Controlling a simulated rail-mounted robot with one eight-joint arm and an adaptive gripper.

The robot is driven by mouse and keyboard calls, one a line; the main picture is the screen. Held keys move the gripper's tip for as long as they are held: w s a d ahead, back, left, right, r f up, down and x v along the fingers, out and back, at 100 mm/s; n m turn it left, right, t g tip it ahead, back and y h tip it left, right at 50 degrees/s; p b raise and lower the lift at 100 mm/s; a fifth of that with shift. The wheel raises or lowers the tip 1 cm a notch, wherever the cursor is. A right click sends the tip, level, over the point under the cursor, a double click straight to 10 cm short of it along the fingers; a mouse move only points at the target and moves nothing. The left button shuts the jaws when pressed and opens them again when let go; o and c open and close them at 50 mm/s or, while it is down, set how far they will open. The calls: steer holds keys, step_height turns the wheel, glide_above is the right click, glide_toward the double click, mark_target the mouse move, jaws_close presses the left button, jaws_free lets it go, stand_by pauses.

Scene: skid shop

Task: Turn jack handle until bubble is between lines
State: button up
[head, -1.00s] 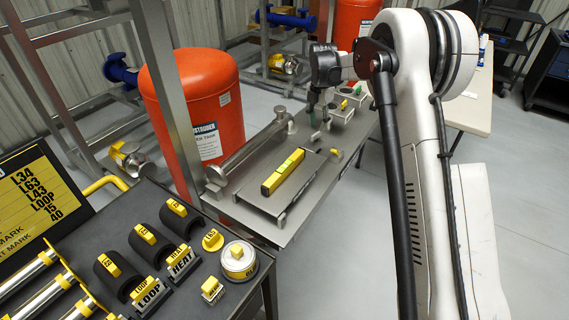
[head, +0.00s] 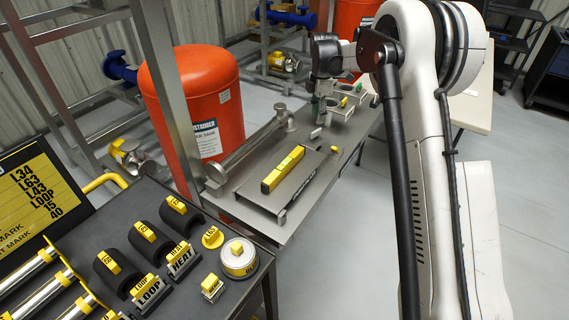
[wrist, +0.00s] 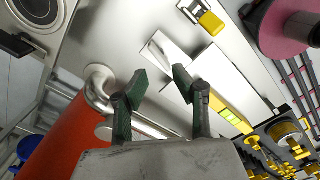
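A yellow spirit level (head: 283,170) lies on a flat grey plate (head: 262,196) on the steel bench. It also shows in the wrist view (wrist: 232,116), right of my fingers. A green-yellow vial patch shows on it; the bubble and lines are too small to read. My gripper (head: 318,106) is above the bench, beyond the level's far end. In the wrist view my gripper (wrist: 160,84) has its two dark green fingers spread, with nothing held between them. A small pale upright piece (head: 316,133) stands beyond the plate; I cannot tell whether it is the jack handle.
A steel pipe (head: 248,146) lies along the bench's left side, by an orange tank (head: 193,95). Ring-shaped holders (head: 341,108) stand at the bench's far end. A dark table (head: 215,284) with labelled parts is at front left.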

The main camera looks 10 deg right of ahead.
steer(key=shift+r+m, duration=0.1)
steer(key=shift+m, duration=0.6)
steer(key=m, duration=0.4)
steer(key=shift+r+m, duration=0.3)
steer(key=shift+r, duration=0.1)
steer(key=s+r+m+t, duration=0.2)
steer(key=s+r+m, duration=0.2)
steer(key=s+r, duration=0.65)
steer(key=s+r+m+t, duration=0.25)
steer(key=s+r, duration=0.45)
steer(key=s, duration=0.6)
steer(key=s+f+m+t, duration=0.1)
steer(key=s+f+m, duration=0.2)
steer(key=s, duration=0.9)
steer(key=s+f+m+t, duration=0.1)
steer(key=s+f+m, duration=0.2)
steer(key=s, duration=0.9)
steer(key=shift+f+m+t, duration=0.25)
steer(key=shift+m+t, duration=0.1)
steer(key=shift+m, duration=0.5)
